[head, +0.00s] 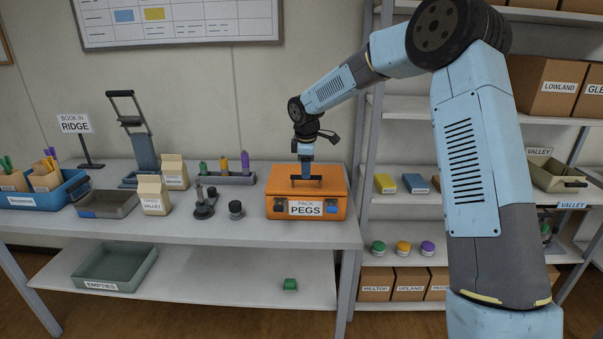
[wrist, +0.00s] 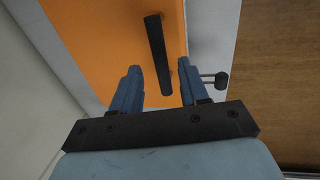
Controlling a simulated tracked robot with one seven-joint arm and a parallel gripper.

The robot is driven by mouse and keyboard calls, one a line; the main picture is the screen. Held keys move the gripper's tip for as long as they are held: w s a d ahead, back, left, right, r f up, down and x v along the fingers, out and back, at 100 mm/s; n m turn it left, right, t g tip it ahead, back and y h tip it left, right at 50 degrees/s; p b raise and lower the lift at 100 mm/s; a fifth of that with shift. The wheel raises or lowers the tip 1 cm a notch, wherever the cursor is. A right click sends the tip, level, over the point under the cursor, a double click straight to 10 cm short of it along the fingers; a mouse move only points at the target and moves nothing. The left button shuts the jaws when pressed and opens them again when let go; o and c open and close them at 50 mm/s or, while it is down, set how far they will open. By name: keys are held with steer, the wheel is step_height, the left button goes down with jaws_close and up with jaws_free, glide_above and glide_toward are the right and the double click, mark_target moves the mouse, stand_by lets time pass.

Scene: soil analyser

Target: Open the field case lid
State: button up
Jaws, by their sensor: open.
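The orange field case (head: 286,208) sits shut at the right end of the table, with a "PACK PEGS" label (head: 313,208) on its front. Its lid (head: 330,175) carries a dark bar handle (head: 307,178). My gripper (head: 306,170) points down over the lid, close to the handle. In the wrist view my gripper (wrist: 160,78) is open, with its blue fingers either side of the dark handle (wrist: 157,50) over the orange lid (wrist: 100,45). I cannot tell whether the fingers touch the handle or how high they are above the lid.
A rack of coloured pegs (head: 228,178), a dark weight stand (head: 205,205) and paper bags (head: 153,195) stand left of the case. A grey shelf unit (head: 362,150) rises close on the right. A green tray (head: 115,265) lies on the lower shelf.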

steer(key=shift+w+f, duration=0.2)
steer(key=shift+f, duration=0.95)
steer(key=shift+c, duration=0.2)
steer(key=shift+r, duration=0.1)
jaws_close()
